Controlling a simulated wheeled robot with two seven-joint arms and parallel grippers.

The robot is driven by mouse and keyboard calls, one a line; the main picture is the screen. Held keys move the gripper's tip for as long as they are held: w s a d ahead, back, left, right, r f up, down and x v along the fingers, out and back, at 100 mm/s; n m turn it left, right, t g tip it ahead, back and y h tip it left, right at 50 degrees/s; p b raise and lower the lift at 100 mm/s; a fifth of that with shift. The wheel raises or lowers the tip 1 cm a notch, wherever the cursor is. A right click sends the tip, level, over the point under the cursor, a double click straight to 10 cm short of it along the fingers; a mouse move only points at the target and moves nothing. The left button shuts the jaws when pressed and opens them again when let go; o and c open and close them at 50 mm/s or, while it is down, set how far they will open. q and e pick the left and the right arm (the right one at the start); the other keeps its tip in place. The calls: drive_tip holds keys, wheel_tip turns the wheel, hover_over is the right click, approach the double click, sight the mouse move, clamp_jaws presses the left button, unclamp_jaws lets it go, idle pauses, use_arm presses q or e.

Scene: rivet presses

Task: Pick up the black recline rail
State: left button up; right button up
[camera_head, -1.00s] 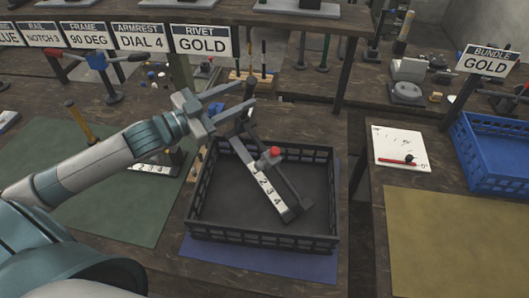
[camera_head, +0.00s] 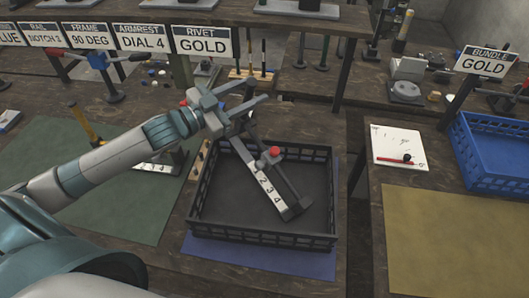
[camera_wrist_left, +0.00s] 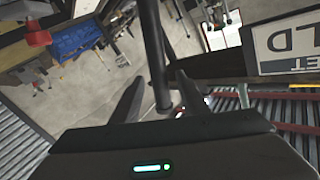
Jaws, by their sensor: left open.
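The black recline rail (camera_head: 284,178) lies slanted in a black crate, with a pale strip numbered 2, 3, 4 and a red knob (camera_head: 275,151). Its far end rises toward the crate's back left corner. My left gripper (camera_head: 258,91) is open above that corner, its fingers pointing right. In the left wrist view, a dark bar (camera_wrist_left: 155,50), apparently part of the rail, runs between the two open fingers (camera_wrist_left: 158,88). I cannot tell whether they touch it. My right gripper is not in view.
The black crate (camera_head: 265,240) stands on a blue mat. A hanging RIVET GOLD sign (camera_head: 202,41) is close behind my left gripper. A green mat (camera_head: 115,210) lies left. A blue crate (camera_head: 495,180), a white board (camera_head: 398,145) and a bare yellow mat (camera_head: 455,245) are right.

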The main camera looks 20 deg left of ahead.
use_arm(q)
drive_tip(key=p+x, duration=0.2)
drive_tip(key=x, duration=0.2)
idle(0.5)
drive_tip(key=shift+r, duration=0.1)
clamp_jaws()
